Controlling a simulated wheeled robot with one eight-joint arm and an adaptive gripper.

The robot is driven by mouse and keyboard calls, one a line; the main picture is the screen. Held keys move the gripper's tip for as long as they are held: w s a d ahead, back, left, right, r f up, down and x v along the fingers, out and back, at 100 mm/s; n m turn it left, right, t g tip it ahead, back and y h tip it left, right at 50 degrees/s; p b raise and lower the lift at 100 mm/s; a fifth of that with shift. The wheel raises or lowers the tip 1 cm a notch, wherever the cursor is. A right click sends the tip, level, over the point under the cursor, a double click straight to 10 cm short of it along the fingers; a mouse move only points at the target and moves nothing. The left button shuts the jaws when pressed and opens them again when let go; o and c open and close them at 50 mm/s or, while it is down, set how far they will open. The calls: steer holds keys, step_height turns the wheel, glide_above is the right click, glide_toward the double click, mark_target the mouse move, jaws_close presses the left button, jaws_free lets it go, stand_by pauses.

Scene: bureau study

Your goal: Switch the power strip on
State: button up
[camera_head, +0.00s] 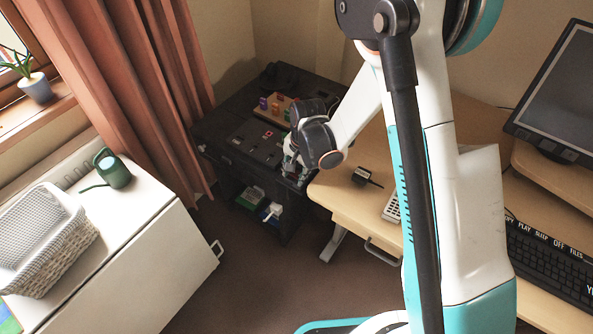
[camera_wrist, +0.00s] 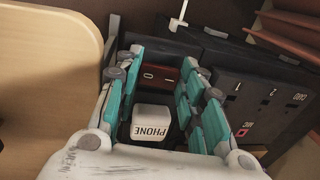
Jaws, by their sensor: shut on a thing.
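The power strip shows between my fingers in the wrist view as a dark body with a red-brown rocker switch (camera_wrist: 158,76) marked 1 and 0. A white plug (camera_wrist: 151,122) labelled PHONE sits on it, nearer the camera. My gripper (camera_wrist: 163,62) has its teal-backed fingers on either side of the strip, closed on it; the exact contact is hard to see. I cannot tell which way the rocker is tilted. In the head view my gripper (camera_head: 292,165) is at the right front edge of the black desk (camera_head: 215,125), and my wrist mostly hides the strip.

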mark_target(297, 175)
steer(key=shift+w+a+g+h, duration=0.1)
steer(key=shift+a+g+h, duration=0.05)
steer(key=shift+g+h, duration=0.2)
steer(key=o, duration=1)
steer(key=shift+o, duration=0.2)
step_height(297, 175, up, 12)
steer(key=shift+d, duration=0.25)
steer(key=shift+c, duration=0.6)
